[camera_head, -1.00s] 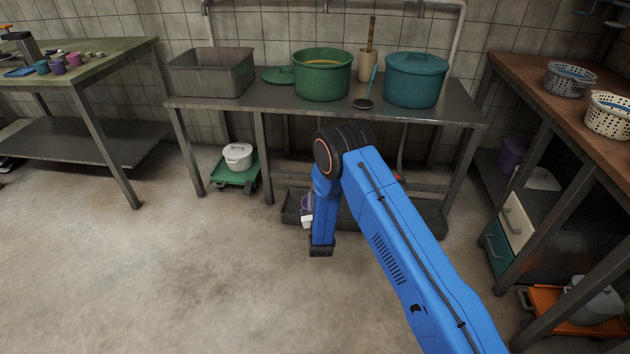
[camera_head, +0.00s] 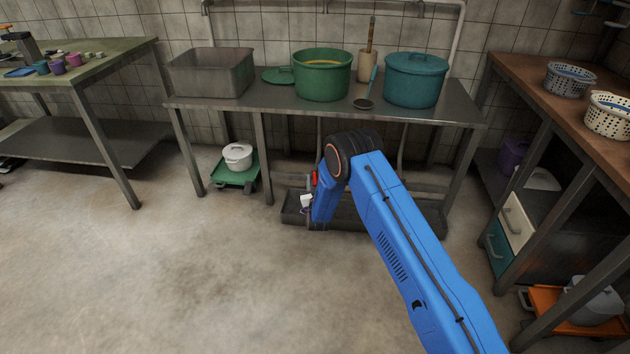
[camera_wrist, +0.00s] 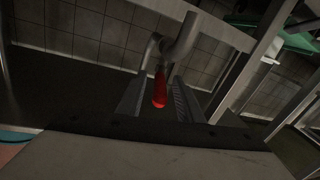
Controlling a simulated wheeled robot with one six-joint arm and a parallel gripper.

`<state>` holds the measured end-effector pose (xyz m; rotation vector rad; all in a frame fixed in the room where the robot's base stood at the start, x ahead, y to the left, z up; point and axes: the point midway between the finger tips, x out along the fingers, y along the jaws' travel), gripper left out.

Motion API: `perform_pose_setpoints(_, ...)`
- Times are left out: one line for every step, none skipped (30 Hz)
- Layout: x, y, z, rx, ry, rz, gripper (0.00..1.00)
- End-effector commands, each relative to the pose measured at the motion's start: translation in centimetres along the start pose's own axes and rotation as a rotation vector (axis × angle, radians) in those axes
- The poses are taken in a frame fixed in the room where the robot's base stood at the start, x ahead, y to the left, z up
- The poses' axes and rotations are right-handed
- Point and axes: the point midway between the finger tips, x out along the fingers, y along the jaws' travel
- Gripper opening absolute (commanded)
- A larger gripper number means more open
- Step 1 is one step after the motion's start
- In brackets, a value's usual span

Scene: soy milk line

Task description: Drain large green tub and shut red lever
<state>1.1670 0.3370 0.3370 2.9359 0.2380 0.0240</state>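The large green tub (camera_head: 322,82) stands uncovered on the metal table, with yellowish content inside. A red lever (camera_head: 315,179) shows below that table, just left of my bent blue arm. In the wrist view the red lever (camera_wrist: 160,88) hangs from a grey pipe fitting and points toward the camera. My gripper (camera_wrist: 160,101) is open, with one finger on each side of the lever; I cannot tell whether either touches it. In the head view the gripper is mostly hidden by my arm.
A long dark trough (camera_head: 372,216) lies on the floor under the metal table (camera_head: 271,101). A blue-green lidded pot (camera_head: 413,82) and a grey basin (camera_head: 211,73) stand on the table. A green trolley (camera_head: 235,178) carries a white pot. The floor in front is clear.

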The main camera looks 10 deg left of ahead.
Motion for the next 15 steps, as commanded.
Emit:
perform_pose_setpoints(0.00,0.01,0.01,0.000,0.000,0.000,0.33)
perform_pose_setpoints(-0.01,0.00,0.01,0.000,0.000,0.000,0.33)
perform_pose_setpoints(-0.02,0.01,0.01,0.000,0.000,0.000,0.33)
perform_pose_setpoints(-0.02,0.01,0.02,0.000,0.000,0.000,0.33)
perform_pose_setpoints(-0.02,0.01,0.01,0.000,0.000,0.000,0.26)
perform_pose_setpoints(-0.03,0.01,0.02,0.000,0.000,0.000,0.17)
perform_pose_setpoints(-0.03,0.01,0.01,0.000,0.000,0.000,0.09)
perform_pose_setpoints(-0.03,0.01,0.02,0.000,0.000,0.000,0.02)
perform_pose_setpoints(-0.03,0.01,0.02,0.000,0.000,0.000,0.00)
perform_pose_setpoints(-0.03,0.01,0.02,0.000,0.000,0.000,0.00)
perform_pose_setpoints(-0.04,0.01,0.02,0.000,0.000,0.000,0.00)
perform_pose_setpoints(-0.04,0.01,0.02,0.000,0.000,0.000,0.00)
perform_pose_setpoints(-0.04,0.02,0.02,0.000,0.000,0.000,0.00)
perform_pose_setpoints(-0.04,0.03,0.02,0.000,0.000,-0.001,0.00)
perform_pose_setpoints(-0.04,0.06,0.03,0.000,0.000,-0.002,0.00)
